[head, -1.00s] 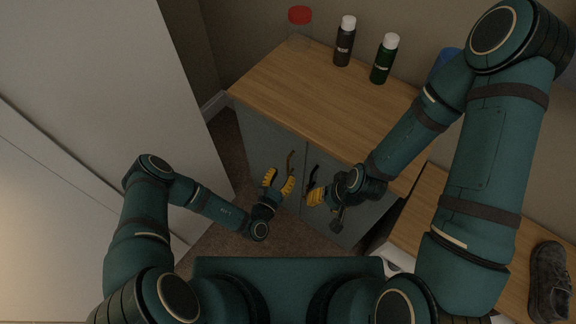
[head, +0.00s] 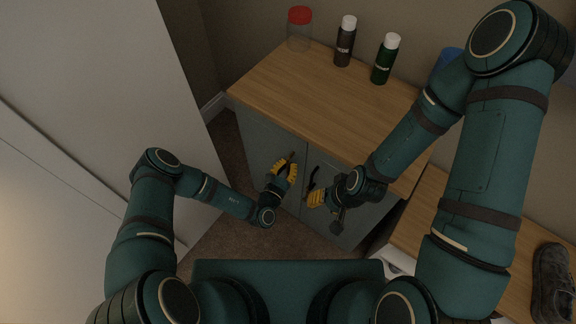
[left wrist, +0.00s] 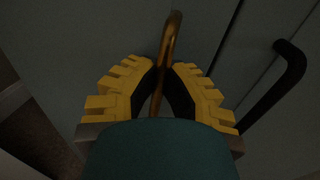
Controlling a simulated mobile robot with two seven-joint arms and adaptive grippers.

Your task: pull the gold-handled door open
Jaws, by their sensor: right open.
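The gold handle (head: 290,157) is on the left grey door (head: 262,148) of a wood-topped cabinet; the door looks closed. My left gripper (head: 287,166) is at this handle. In the left wrist view, the gold handle (left wrist: 170,38) runs between the two yellow fingers, whose tips (left wrist: 164,68) close in on it from both sides. The fingers hide part of the handle. The right door (head: 345,200) has a black handle (head: 312,177), which also shows in the left wrist view (left wrist: 280,88). My right gripper (head: 313,196) is open just below that black handle, apparently empty.
On the cabinet top (head: 300,105) stand a red-lidded jar (head: 299,30), a dark bottle (head: 345,42), a green bottle (head: 385,60) and a partly hidden blue object (head: 446,60). A shoe (head: 552,280) lies on a lower wooden surface at right. A pale panel (head: 110,90) borders the left.

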